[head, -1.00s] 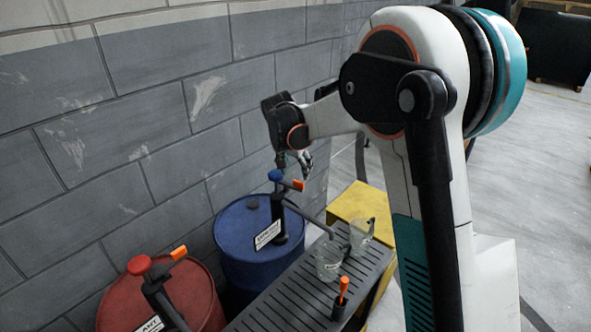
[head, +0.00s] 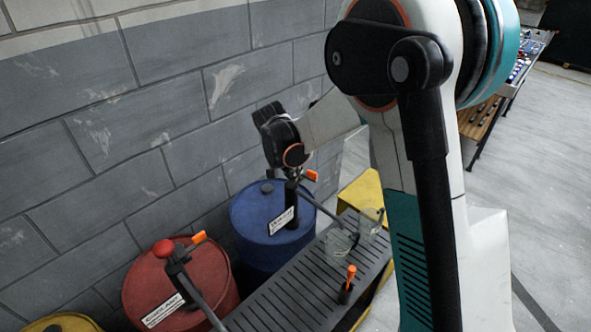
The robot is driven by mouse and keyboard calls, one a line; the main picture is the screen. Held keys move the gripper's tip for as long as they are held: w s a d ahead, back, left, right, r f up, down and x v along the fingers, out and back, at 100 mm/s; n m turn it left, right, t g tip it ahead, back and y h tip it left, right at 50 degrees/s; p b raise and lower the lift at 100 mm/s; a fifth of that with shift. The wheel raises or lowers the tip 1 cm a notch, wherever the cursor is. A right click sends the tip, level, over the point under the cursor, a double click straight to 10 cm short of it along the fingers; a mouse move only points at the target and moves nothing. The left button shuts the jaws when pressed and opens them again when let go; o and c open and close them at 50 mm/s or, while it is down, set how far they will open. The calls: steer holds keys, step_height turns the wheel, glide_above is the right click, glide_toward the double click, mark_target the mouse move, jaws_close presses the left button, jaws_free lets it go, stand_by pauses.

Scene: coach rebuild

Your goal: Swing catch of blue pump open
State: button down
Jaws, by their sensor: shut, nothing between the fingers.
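The blue pump (head: 291,205) stands upright on the blue drum (head: 262,244), with a black body, a white label and a spout reaching right. Its orange catch (head: 312,174) sticks out to the right near the top. My gripper (head: 291,174) is shut and empty, pointing down at the pump's head. It covers the blue knob in this view. The fingertips are small and dark here, and I cannot tell whether they touch the catch or the knob.
A red drum (head: 200,287) with a red-knobbed pump and its own orange catch (head: 199,237) stands at front left. A slatted grey bench (head: 290,300) holds two clear jugs and an orange-handled tool (head: 349,280). The block wall (head: 120,130) is close behind.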

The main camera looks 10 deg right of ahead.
steer(key=w+d+f, duration=0.1)
steer(key=f, duration=0.1)
steer(key=w+d+f+b, duration=0.1)
steer(key=d+f, duration=0.1)
steer(key=w+d+f, duration=0.1)
steer(key=w+f, duration=0.1)
steer(key=f, duration=0.1)
steer(key=shift+d, duration=0.15)
steer(key=shift+w+d+b, duration=0.3)
steer(key=shift+w+d, duration=0.05)
steer(key=shift+w, duration=0.05)
steer(key=shift+w+d, duration=0.35)
steer(key=shift+d, duration=0.25)
steer(key=shift+b, duration=0.3)
